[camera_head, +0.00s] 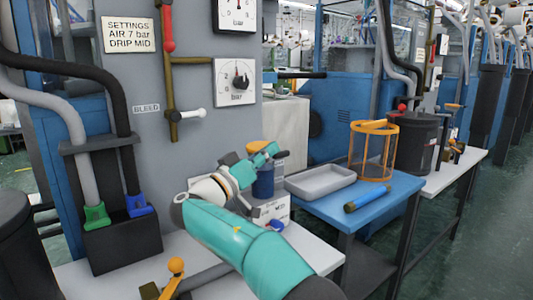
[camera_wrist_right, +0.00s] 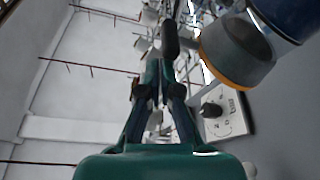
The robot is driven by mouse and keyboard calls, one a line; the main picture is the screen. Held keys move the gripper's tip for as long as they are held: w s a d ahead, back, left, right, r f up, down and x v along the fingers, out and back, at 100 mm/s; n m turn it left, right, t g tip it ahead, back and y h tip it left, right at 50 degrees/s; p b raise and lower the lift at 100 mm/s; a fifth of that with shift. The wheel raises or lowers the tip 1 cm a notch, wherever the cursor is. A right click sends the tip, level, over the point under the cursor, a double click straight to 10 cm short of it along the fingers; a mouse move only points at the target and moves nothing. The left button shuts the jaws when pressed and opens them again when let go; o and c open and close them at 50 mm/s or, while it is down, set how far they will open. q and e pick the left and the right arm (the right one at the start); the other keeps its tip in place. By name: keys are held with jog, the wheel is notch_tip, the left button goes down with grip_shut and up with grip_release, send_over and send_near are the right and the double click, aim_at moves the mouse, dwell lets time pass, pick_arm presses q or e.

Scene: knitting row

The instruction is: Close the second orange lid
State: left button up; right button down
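An orange lid (camera_head: 259,147) shows at the top of a dark blue jar (camera_head: 263,181) on the near machine's bench. In the right wrist view, a grey rounded part with an orange rim (camera_wrist_right: 236,78) lies to the right of the fingertips, with a dark blue body (camera_wrist_right: 290,15) beyond it. My right gripper (camera_head: 268,152) is beside the top of the jar and partly hides it. Contact with the lid cannot be told. My left gripper is not in view.
A white labelled box (camera_head: 270,209) stands below the jar. A grey tray (camera_head: 320,181), an orange wire basket (camera_head: 373,170) and a blue cylinder (camera_head: 370,196) are on the blue table to the right. An orange-knobbed valve (camera_head: 176,266) stands at the near left edge.

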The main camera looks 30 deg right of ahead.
jog(key=shift+w+f, duration=0.1)
jog(key=shift+f, duration=0.45)
jog(key=w+b+v, duration=0.1)
jog(key=b+v, duration=0.1)
jog(key=v, duration=0.7)
jog(key=shift+a+r, duration=0.15)
jog(key=shift+a, duration=0.5)
